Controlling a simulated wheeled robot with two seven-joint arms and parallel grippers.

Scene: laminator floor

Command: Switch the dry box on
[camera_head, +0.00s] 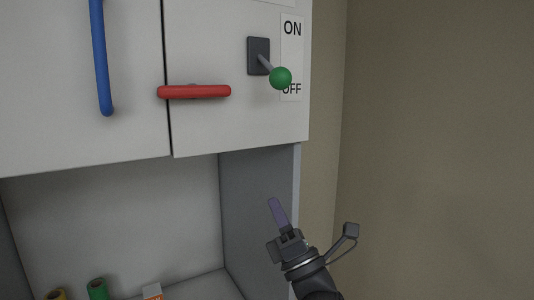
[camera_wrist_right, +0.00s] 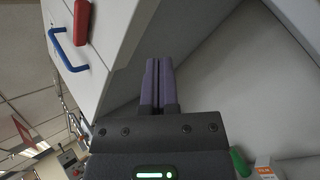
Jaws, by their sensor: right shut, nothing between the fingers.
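The dry box switch is a lever with a green ball (camera_head: 280,78) on a dark plate (camera_head: 258,56), on the right part of the white cabinet front (camera_head: 225,125). A label beside it (camera_head: 292,28) reads ON above and OFF below. The lever tilts down, its ball beside the word OFF. My right gripper (camera_head: 272,203) is below the lever, apart from it, with its purple fingers pointing up. In the right wrist view its fingers (camera_wrist_right: 159,68) are together with nothing between them. The lever does not show in the wrist view. My left gripper is not in view.
A red handle (camera_head: 194,91) is left of the lever, and a blue handle (camera_head: 101,60) is on the left door. An open bay below holds a green spool (camera_head: 97,289), a yellow spool (camera_head: 55,295) and a small box (camera_head: 152,291). A bare wall (camera_head: 430,120) is at right.

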